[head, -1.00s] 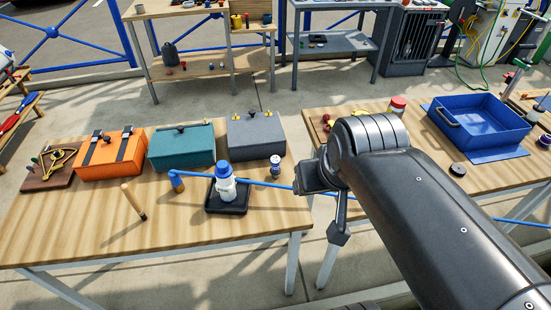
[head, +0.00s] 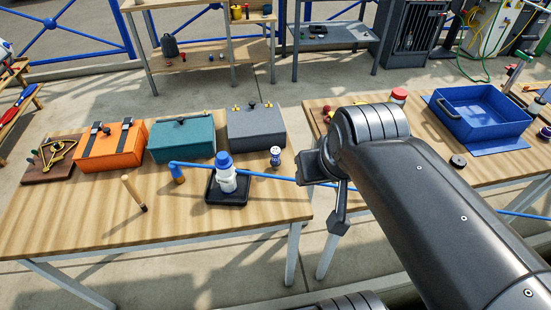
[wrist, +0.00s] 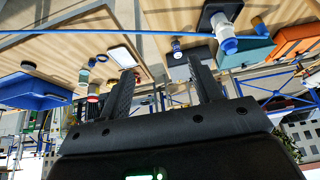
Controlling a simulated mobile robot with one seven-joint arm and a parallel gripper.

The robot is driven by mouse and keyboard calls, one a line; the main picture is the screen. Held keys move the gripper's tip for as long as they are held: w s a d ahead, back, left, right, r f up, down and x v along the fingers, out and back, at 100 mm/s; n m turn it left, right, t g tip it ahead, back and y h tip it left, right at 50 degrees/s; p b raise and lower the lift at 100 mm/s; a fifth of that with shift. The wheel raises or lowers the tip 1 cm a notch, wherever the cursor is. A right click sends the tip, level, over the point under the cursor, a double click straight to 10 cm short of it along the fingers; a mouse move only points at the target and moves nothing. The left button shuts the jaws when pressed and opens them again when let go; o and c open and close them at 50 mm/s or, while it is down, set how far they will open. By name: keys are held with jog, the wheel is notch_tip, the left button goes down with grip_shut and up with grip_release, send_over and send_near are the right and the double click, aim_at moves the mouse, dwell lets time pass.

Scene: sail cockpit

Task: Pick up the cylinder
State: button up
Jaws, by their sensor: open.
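A small dark blue and white cylinder (head: 275,156) stands upright on the left wooden table, in front of the grey box. It also shows in the wrist view (wrist: 176,48), beyond my fingers. An orange cylinder with a blue top (head: 177,173) stands farther left on that table; I cannot tell which cylinder the task means. A white bottle with a blue cap (head: 226,177) stands on a black tray (head: 213,199) between them. My gripper (wrist: 163,83) is open and empty, its two dark fingers apart from everything. In the head view my arm largely hides it.
Orange (head: 112,149), teal (head: 181,139) and grey (head: 257,128) boxes line the left table's back. A blue rod (head: 262,180) crosses the table area. A wooden-handled tool (head: 133,192) stands at front left. The right table (head: 455,182) carries a blue bin (head: 482,109).

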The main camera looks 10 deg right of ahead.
jog(key=shift+w, duration=0.1)
jog(key=g, duration=0.6)
send_over(273, 150)
jog(key=shift+m, duration=0.3)
jog(key=f, duration=1.6)
jog(key=shift+s+f, duration=0.15)
jog(key=shift+s, duration=0.1)
jog(key=shift+w+f, duration=0.15)
jog(key=shift+f, duration=0.1)
notch_tip(273, 150, down, 5)
jog(key=shift+f, duration=0.2)
jog(key=shift+d+f, duration=0.2)
jog(key=shift+f, duration=1.15)
jog(key=shift+d+f, duration=0.15)
jog(key=shift+f, duration=1.2)
